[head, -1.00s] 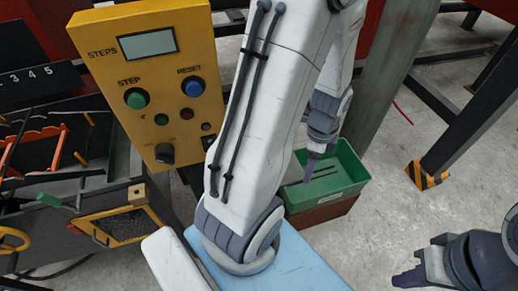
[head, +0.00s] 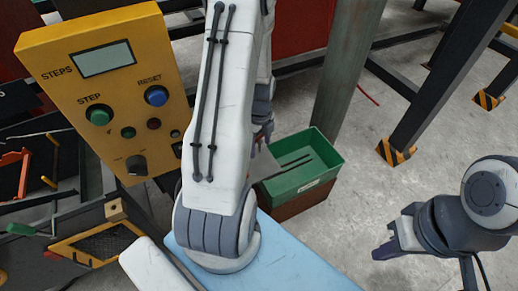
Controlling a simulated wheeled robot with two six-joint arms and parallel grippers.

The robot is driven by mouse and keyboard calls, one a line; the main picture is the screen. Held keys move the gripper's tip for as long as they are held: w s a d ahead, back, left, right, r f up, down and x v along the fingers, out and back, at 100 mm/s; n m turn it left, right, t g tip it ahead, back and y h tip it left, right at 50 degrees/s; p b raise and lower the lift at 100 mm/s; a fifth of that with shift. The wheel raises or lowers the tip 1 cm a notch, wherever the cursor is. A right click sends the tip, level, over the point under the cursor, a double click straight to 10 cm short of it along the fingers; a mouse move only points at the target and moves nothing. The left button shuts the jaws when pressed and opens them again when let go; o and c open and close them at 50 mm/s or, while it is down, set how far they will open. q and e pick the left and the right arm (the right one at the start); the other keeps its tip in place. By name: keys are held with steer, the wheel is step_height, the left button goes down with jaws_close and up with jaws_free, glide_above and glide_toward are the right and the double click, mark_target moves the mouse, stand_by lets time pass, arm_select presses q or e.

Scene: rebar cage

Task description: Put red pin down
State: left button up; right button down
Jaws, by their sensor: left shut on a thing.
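My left gripper (head: 262,133) is mostly hidden behind my own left arm, at the left edge of a green bin. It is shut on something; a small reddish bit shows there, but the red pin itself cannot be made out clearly. The green bin (head: 325,153) is open, with dark strips along its floor, and stands on a brown-red box (head: 300,205). My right gripper (head: 384,250) is at the lower right over bare floor, away from everything; whether its dark purple fingers are apart is unclear.
A yellow control panel (head: 60,45) with a screen, knob and buttons stands at the left. Below it is a cluttered bench with a mesh tray (head: 100,243). A light blue surface (head: 290,265) lies in front. Dark posts (head: 440,90) with striped feet stand at the right.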

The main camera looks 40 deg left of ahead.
mark_target(259, 159)
arm_select(q)
steer(key=shift+w+a+f, duration=0.15)
steer(key=shift+a+f, duration=0.05)
steer(key=shift+a, duration=0.05)
steer(key=shift+f, duration=0.25)
step_height(259, 159, down, 3)
steer(key=shift+f+p, duration=0.1)
steer(key=shift+p, duration=0.45)
steer(key=shift+f, duration=0.2)
steer(key=shift+f, duration=0.15)
steer(key=o, duration=1.3)
